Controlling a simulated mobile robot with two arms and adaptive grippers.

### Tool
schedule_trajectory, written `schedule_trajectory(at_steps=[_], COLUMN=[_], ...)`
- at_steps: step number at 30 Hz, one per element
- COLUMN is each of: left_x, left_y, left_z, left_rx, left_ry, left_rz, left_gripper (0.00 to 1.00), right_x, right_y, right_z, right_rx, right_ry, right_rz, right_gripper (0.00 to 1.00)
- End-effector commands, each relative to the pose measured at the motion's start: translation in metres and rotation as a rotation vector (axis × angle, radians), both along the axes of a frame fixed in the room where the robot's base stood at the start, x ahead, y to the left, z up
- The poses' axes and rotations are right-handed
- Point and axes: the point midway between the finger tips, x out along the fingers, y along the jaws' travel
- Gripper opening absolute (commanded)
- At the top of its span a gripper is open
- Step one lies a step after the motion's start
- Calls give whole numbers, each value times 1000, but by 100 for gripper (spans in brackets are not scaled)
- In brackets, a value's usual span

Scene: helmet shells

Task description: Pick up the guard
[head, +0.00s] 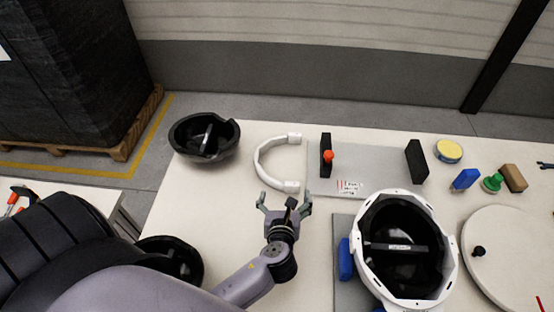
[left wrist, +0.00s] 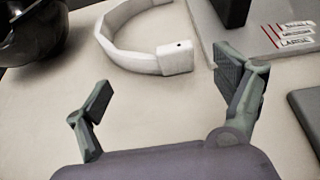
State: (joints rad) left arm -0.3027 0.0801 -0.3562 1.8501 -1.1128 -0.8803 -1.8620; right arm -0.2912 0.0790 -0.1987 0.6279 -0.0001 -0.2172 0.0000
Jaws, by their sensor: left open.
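The guard is a white C-shaped band (head: 264,164) lying on the table, with its opening toward the right in the head view. Its near end block is just beyond my left gripper (head: 284,203). In the left wrist view the guard (left wrist: 125,50) lies ahead of the fingers, and its end block sits between and beyond the two fingertips (left wrist: 172,88). My left gripper is open and empty, apart from the guard. My right gripper is not in view.
A black shell (head: 204,138) stands left of the guard, another (head: 172,262) nearer me. A grey plate (head: 375,180) with black uprights is to the right. A white-rimmed helmet shell (head: 404,250) stands on the near right. Bare table lies around the guard's near end.

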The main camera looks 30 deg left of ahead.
Motion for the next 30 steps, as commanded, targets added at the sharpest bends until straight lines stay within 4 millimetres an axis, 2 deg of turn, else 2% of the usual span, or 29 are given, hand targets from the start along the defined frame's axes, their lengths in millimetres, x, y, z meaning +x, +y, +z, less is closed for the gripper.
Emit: schedule_trajectory(at_steps=[3,9,13,20,30], left_x=[11,37,45,45,45], left_y=[5,16,19,19,19], left_z=[-1,-11,-15,-16,-16], left_rx=[2,1,0,0,0], left_ry=[-1,-1,0,1,1], left_rz=[1,1,-1,-1,-1], left_gripper=[89,89,89,89,66], right_x=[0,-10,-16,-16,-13], right_y=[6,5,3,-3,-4], right_z=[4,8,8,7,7], right_rx=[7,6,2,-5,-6], right_ry=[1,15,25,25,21], right_rz=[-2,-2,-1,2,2], right_gripper=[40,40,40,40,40])
